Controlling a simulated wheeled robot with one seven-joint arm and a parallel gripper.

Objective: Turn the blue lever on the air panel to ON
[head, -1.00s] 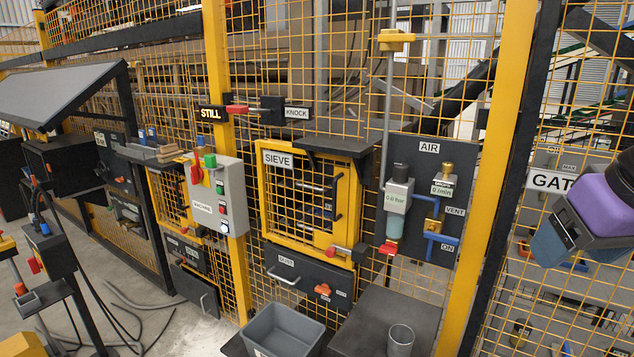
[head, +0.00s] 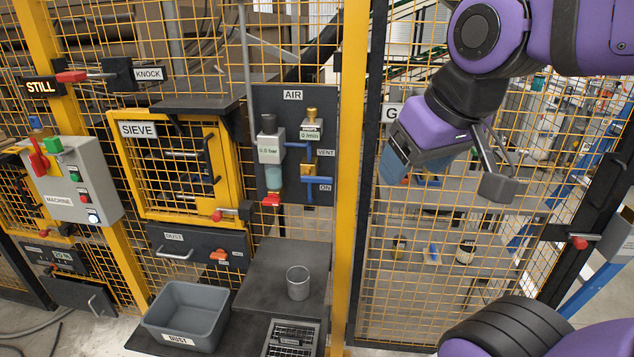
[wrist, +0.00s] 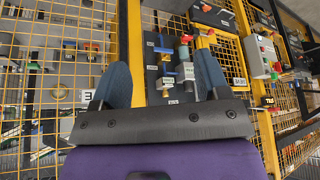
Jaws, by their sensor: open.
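The dark air panel (head: 265,100) hangs on the mesh fence, left of a yellow post. Blue pipework and a small yellow valve (head: 308,169) sit on its right half, between the VENT label (head: 326,153) and the ON label (head: 325,187). The blue lever (head: 319,181) appears to point right from the valve, close above ON; it is hard to tell from the pipes. The gauge reads 0.0 bar. My gripper (head: 396,165) is right of the panel, apart from it. In the wrist view my gripper (wrist: 162,80) is open and empty, with the panel seen between its blue-grey fingers.
The yellow post (head: 351,150) stands between my gripper and the panel in the head view. A shelf (head: 275,270) with a grey cup (head: 298,283) is below the panel. The sieve door (head: 128,170) and DUST bin (head: 185,315) are left.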

